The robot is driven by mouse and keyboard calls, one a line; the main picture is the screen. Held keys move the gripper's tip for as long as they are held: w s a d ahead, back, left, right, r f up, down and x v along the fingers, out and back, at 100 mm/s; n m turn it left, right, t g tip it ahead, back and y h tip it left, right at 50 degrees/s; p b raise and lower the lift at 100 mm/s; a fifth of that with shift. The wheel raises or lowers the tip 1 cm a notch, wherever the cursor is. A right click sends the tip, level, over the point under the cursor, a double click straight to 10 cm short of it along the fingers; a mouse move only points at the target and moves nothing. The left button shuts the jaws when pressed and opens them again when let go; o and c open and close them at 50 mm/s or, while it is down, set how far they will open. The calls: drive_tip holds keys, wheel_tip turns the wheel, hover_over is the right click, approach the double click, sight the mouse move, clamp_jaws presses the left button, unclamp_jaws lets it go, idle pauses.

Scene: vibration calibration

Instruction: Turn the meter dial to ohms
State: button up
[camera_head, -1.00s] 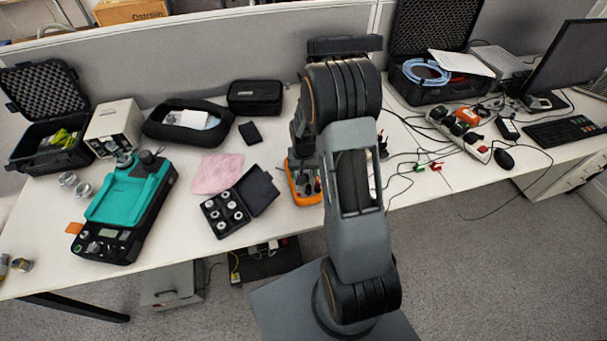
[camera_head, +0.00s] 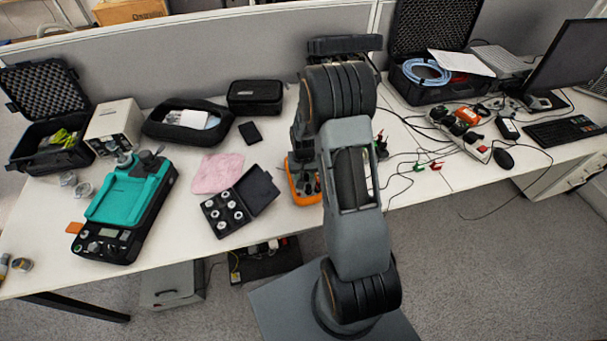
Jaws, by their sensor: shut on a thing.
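The orange meter (camera_head: 291,184) lies on the white table near its front edge, left of my arm. My gripper (camera_head: 306,172) points down over the meter and is shut on its dial. The dial itself is hidden by my gripper and wrist, so the setting it points to cannot be read. The right side of the meter is partly behind my arm.
An open black case of round weights (camera_head: 228,213), a pink cloth (camera_head: 217,173) and a teal-topped device (camera_head: 125,200) stand to the left. Test leads (camera_head: 433,166) and a power strip (camera_head: 460,134) lie to the right. A grey partition (camera_head: 230,60) stands behind.

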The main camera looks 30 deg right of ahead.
drive_tip(key=shift+c, duration=0.8)
drive_tip(key=shift+m, duration=0.3)
drive_tip(key=shift+m+b, duration=0.5)
drive_tip(key=shift+m, duration=0.3)
drive_tip(key=shift+w+m+b, duration=0.1)
drive_tip(key=shift+m+b, duration=0.7)
drive_tip(key=shift+m, duration=2)
drive_tip(key=o, duration=0.9)
